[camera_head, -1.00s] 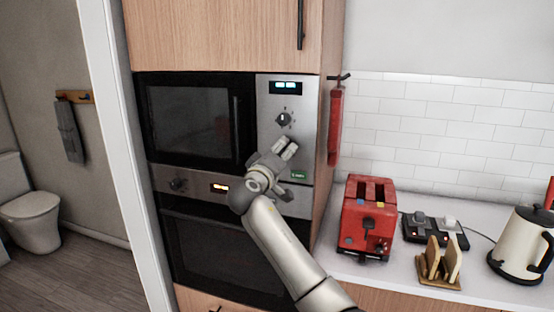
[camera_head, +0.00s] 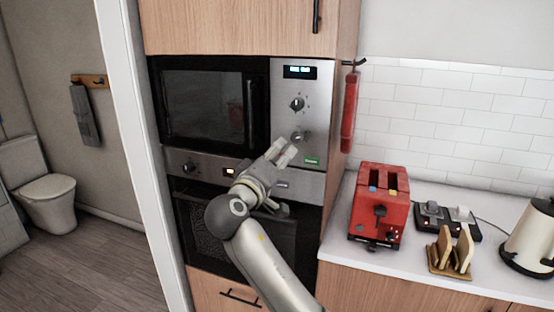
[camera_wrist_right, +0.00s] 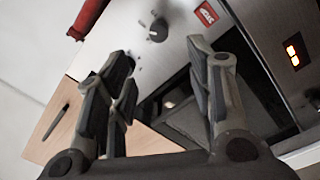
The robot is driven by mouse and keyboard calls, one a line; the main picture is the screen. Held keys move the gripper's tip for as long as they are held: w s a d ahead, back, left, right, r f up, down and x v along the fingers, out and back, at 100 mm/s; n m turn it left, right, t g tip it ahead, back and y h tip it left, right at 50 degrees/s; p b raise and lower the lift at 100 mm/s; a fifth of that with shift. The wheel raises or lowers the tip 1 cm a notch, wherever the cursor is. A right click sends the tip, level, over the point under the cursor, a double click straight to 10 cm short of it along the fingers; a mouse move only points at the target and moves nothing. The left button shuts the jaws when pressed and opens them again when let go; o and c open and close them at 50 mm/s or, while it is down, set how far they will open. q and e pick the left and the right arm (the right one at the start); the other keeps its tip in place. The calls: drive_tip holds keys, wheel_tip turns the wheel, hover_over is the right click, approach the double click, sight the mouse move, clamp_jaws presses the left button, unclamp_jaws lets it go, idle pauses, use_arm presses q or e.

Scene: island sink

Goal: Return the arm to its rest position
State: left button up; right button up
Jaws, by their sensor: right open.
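My right gripper (camera_head: 283,152) is in front of the built-in ovens in the head view, just below the upper oven's control panel. Its fingers point up and to the right. In the right wrist view its two fingers (camera_wrist_right: 165,90) stand apart with nothing between them. The grey arm reaches up from the bottom of the head view. The left gripper is not in view.
The microwave (camera_head: 208,110) is above the lower oven (camera_head: 215,222), both with shut doors. A red toaster (camera_head: 378,212), a toast rack (camera_head: 452,252) and a cream kettle (camera_head: 530,240) stand on the counter at right. A red extinguisher-like object (camera_head: 350,110) hangs on the cabinet side.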

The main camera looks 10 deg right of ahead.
drive_tip(key=shift+f, duration=0.15)
wheel_tip(320, 180, down, 29)
drive_tip(key=w+n+g+y, duration=0.2)
drive_tip(key=n+g+y, duration=0.1)
drive_tip(key=n+y, duration=0.15)
drive_tip(key=s+f+g+y, duration=0.2)
drive_tip(key=s+f, duration=0.3)
drive_tip(key=f, duration=0.7)
drive_tip(key=s+f+g+y, duration=0.15)
drive_tip(key=s+f, duration=0.45)
drive_tip(key=f, duration=0.6)
drive_tip(key=s+d+f+m+g+y, duration=0.1)
drive_tip(key=s+d+f+g, duration=0.1)
drive_tip(key=s+f, duration=0.9)
drive_tip(key=s+d+f+m+g+y, duration=0.1)
drive_tip(key=s+f+m+g, duration=0.1)
drive_tip(key=s+f, duration=0.9)
drive_tip(key=s+d+f+m+g, duration=0.1)
drive_tip(key=s+d+f, duration=0.1)
drive_tip(key=s, duration=1.2)
drive_tip(key=s+d+f+m+g, duration=0.2)
drive_tip(key=s+d+f, duration=0.1)
drive_tip(key=s, duration=1.2)
drive_tip(key=shift+s+f+y, duration=0.3)
drive_tip(key=shift+f, duration=0.6)
drive_tip(key=shift+g, duration=0.25)
